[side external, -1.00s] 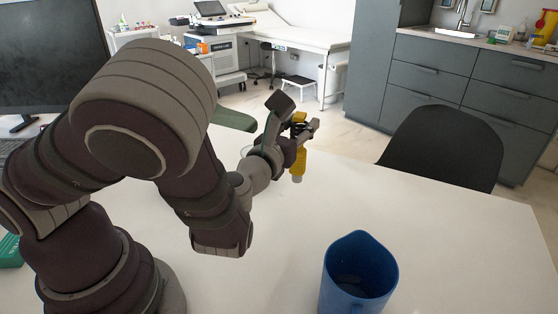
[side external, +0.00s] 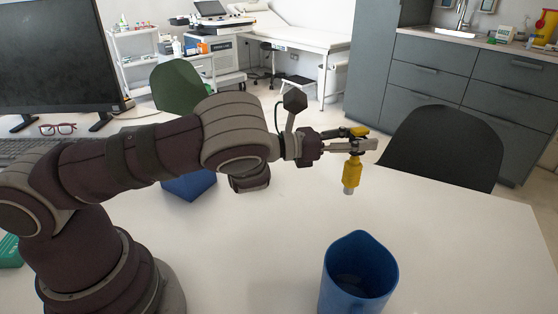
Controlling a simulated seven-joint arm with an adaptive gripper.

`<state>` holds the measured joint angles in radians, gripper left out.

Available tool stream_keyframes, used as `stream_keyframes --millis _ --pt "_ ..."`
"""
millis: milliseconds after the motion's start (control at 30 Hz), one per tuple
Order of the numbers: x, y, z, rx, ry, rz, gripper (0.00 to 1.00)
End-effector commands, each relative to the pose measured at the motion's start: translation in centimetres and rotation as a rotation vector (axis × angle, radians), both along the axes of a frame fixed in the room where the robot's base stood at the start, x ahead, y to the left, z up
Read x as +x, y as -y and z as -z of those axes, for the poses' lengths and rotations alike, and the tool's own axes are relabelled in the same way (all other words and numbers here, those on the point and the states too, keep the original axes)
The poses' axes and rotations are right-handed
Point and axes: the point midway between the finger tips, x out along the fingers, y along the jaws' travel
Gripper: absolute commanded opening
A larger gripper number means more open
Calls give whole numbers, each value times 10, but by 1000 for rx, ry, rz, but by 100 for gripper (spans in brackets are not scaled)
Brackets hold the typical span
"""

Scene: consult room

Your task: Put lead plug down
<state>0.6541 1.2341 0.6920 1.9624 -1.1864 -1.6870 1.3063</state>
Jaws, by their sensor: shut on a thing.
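The lead plug (side external: 351,175) is a yellow cylinder with a grey tip pointing down. My gripper (side external: 357,147) is shut on its upper end and holds it upright. The plug hangs over the far right part of the white table (side external: 450,240), and its tip looks clear of the surface. The plug is behind the blue jug in the picture. The fingers partly hide the plug's top.
A blue jug (side external: 358,275) stands open at the table's front. A blue box (side external: 189,185) sits behind my arm, partly hidden. Glasses (side external: 58,129) and a monitor (side external: 55,60) are at the left. A black chair (side external: 445,145) stands beyond the table's far edge.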

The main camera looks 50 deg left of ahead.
Motion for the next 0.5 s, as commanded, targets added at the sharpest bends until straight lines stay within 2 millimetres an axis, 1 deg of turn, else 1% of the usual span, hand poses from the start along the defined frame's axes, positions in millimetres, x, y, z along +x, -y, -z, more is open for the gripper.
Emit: stream_keyframes --millis 67,100,400,500 --pt "-1 0 9 -3 -4 22 0" --pt "-1 0 18 -1 -4 29 0" --pt "-1 1 76 -1 -3 30 0" --pt "-1 1 82 -1 -1 28 0"
